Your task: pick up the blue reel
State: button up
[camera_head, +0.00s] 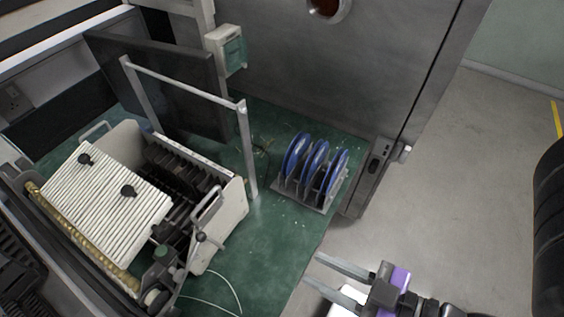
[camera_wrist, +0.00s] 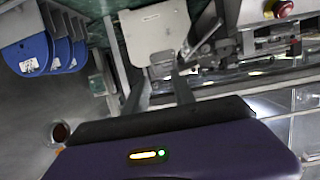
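Three blue reels (camera_head: 315,160) stand upright side by side in a small grey rack (camera_head: 309,195) on the green surface. In the wrist view, blue reels (camera_wrist: 27,57) show at the upper left, partly cut off by the frame edge, one with a white label. My gripper (camera_head: 311,268) is at the lower middle of the head view, in front of and below the rack. Its two fingers are apart with nothing between them. It is well clear of the reels.
A white machine (camera_head: 225,222) with a ribbed cover stands left of the rack. A metal post frame (camera_head: 247,150) rises between them. A grey metal wall (camera_head: 320,70) is behind the rack. Open grey floor (camera_head: 460,160) lies to the right.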

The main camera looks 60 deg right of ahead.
aim_at(318, 153)
jog(key=k+l+u, duration=0.25)
jog(key=k, duration=0.25)
jog(key=k+l+u, duration=0.1)
jog(key=k+u, duration=0.15)
jog(key=k, duration=0.25)
